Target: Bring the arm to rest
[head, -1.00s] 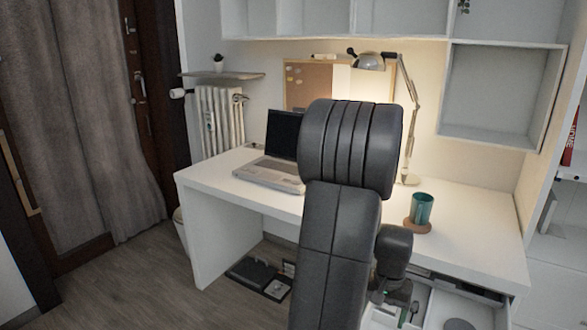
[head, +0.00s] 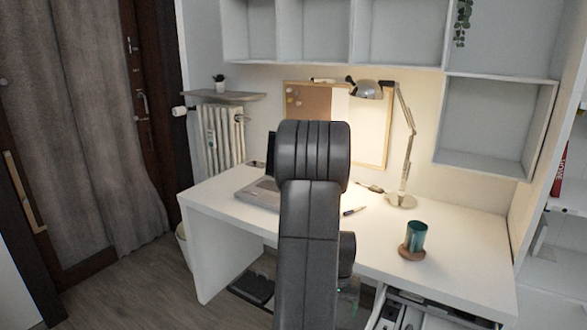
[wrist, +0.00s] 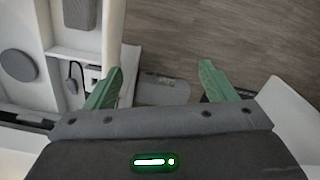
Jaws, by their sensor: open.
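My arm (head: 310,230) stands upright in the middle of the head view, in front of the white desk. It hides part of the laptop and the desk's front edge. My gripper shows in the wrist view (wrist: 161,69). Its two green fingers are wide apart with nothing between them. They point down over the wooden floor, beside the open drawer (wrist: 44,50). In the head view the gripper is mostly hidden behind my arm.
The desk (head: 460,230) holds a laptop (head: 258,193), a pen (head: 354,211), a lamp (head: 403,200) and a teal cup (head: 416,236) on a brown coaster (head: 411,253). The drawer is open at lower right (head: 418,322). Dark items (head: 250,289) lie on the floor under the desk.

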